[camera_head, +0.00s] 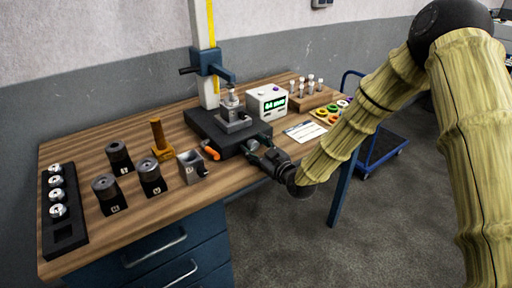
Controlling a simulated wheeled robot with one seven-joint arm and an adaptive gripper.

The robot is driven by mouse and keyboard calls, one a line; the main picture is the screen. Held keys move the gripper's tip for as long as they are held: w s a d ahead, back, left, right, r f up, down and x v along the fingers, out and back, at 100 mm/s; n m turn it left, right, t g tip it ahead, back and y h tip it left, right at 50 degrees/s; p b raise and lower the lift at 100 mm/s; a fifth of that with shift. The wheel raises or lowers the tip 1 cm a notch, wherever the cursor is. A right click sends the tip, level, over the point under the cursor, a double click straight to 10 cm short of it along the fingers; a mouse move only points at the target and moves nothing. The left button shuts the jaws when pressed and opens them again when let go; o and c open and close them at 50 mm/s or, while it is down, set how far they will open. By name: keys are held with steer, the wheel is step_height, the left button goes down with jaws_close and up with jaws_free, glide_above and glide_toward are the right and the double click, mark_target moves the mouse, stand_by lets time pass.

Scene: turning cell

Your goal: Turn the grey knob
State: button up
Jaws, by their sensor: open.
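My gripper (257,152) is open at the front right edge of the dark block (202,128) on the workbench. Its fingers are small and dark here, and nothing shows clearly between them. A grey metal fixture (236,124) stands upright on the block, with a small rounded grey part (231,101) at its top. That part may be the grey knob, but I cannot tell for sure. It is behind and to the left of my gripper, apart from it. An orange handle (210,153) sticks out at the block's front left.
A blue clamp head (209,64) on a column overhangs the block. A white box with a green display (266,103) stands behind. Dark cylinders (149,176) and an open grey block (192,166) stand left. A paper card (305,131) lies right. The bench's front strip is partly clear.

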steer(key=v, duration=1.2)
stand_by(0.3)
steer(key=w+a+m+p, duration=0.1)
steer(key=w+a, duration=0.1)
steer(key=w, duration=0.1)
steer(key=w+a+m+p, duration=0.2)
steer(key=w, duration=0.1)
steer(key=w+a+m+p, duration=0.2)
steer(key=w+a, duration=0.1)
steer(key=shift+w, duration=0.35)
stand_by(0.4)
steer(key=shift+c, duration=0.3)
steer(key=shift+f, duration=0.1)
steer(key=c, duration=1)
